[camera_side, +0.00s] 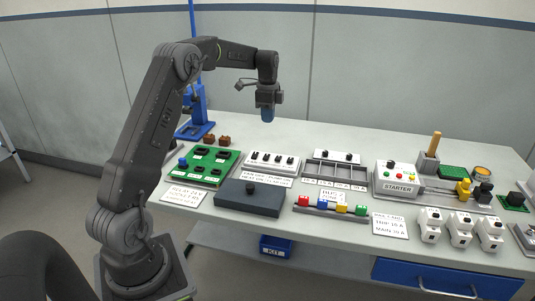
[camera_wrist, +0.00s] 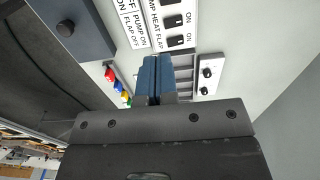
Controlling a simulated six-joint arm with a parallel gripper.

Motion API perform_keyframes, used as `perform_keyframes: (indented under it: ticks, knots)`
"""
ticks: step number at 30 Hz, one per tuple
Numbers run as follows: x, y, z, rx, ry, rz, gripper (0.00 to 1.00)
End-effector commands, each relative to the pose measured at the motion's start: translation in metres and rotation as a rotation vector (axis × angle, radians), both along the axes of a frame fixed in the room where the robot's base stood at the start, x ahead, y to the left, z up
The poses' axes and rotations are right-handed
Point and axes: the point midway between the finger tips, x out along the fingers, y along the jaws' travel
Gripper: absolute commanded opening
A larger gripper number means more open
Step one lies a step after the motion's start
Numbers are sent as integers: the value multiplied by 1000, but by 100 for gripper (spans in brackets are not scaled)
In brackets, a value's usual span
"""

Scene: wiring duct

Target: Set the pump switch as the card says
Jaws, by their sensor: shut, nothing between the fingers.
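A white switch panel (camera_side: 271,167) with several small black switches stands at the middle of the bench. In the wrist view the panel (camera_wrist: 190,12) shows labels PUMP, HEAT and FLAP, with ON marks beside two switches. The pump switch is at or past the top edge there, so I cannot tell its position. The card (camera_side: 266,180) lies along the panel's front side. In the wrist view the card (camera_wrist: 135,28) reads PUMP ON and FLAP OFF, with other lines cut off. My gripper (camera_side: 267,119) is shut and empty, high above the bench behind the panel; its blue fingers (camera_wrist: 153,80) touch together.
A green board (camera_side: 205,166) stands left of the panel and a dark box with a knob (camera_side: 249,199) in front. A divided tray (camera_side: 335,172) and a starter box (camera_side: 397,180) stand to the right. Coloured blocks (camera_side: 330,207) sit on a rail in front. Air around my gripper is clear.

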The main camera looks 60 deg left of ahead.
Motion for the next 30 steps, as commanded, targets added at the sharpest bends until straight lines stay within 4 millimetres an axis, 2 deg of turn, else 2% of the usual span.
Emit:
perform_keyframes:
  ticks: [11, 16, 20, 30]
  knots:
    - [0, 2, -2, -1, 1, -5, 0]
    - [0, 2, -13, -2, 4, -5, 0]
    - [0, 2, -35, -4, 6, -5, 0]
    - [-1, 1, -104, -3, 4, -5, 0]
